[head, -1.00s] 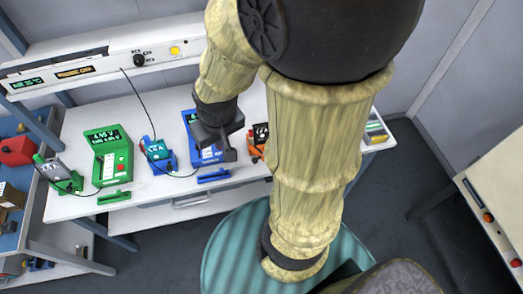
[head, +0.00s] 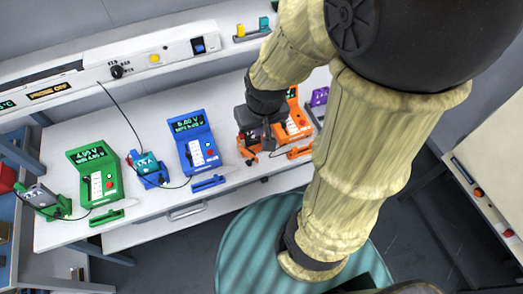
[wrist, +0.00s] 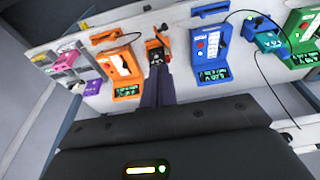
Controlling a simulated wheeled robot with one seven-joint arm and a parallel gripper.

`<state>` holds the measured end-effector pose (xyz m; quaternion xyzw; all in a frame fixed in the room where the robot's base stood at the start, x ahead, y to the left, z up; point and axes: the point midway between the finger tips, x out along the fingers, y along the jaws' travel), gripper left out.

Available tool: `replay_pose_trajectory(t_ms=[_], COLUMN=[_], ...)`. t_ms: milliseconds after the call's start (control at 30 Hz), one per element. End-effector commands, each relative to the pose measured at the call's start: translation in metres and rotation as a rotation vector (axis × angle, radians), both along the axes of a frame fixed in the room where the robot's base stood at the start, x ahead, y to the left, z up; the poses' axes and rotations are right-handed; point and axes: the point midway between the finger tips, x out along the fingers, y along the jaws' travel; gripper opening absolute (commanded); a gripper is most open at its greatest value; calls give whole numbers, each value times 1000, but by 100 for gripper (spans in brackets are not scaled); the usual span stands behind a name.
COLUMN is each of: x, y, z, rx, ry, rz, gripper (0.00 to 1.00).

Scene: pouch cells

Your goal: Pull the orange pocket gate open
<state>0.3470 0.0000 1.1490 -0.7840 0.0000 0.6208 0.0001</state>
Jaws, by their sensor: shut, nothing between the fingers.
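The small orange pocket (head: 248,150) stands on the bench just left of the orange meter (head: 291,122), mostly hidden by my gripper in the head view. In the wrist view the orange pocket (wrist: 151,44) lies just beyond my fingertips, with a dark piece in it. I cannot clearly make out its gate or tell how far it is open. My gripper (wrist: 158,68) is shut and empty, its fingers pointing at the pocket. It is also over the pocket in the head view (head: 267,146). I cannot tell whether the fingertips touch it.
An orange bar (head: 299,152) lies in front of the orange meter. To the left stand a blue meter (head: 195,140), a blue pocket (head: 148,170) and a green meter (head: 94,172), with cables between. A purple block (head: 319,96) is at the right.

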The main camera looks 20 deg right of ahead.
Motion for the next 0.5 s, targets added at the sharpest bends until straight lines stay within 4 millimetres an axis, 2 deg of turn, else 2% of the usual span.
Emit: replay_pose_trajectory(t_ms=[367, 500], x=[0, 7], y=[0, -2], z=[0, 2], rx=[0, 10], ry=[1, 19], rz=[-1, -35], gripper=[0, 0])
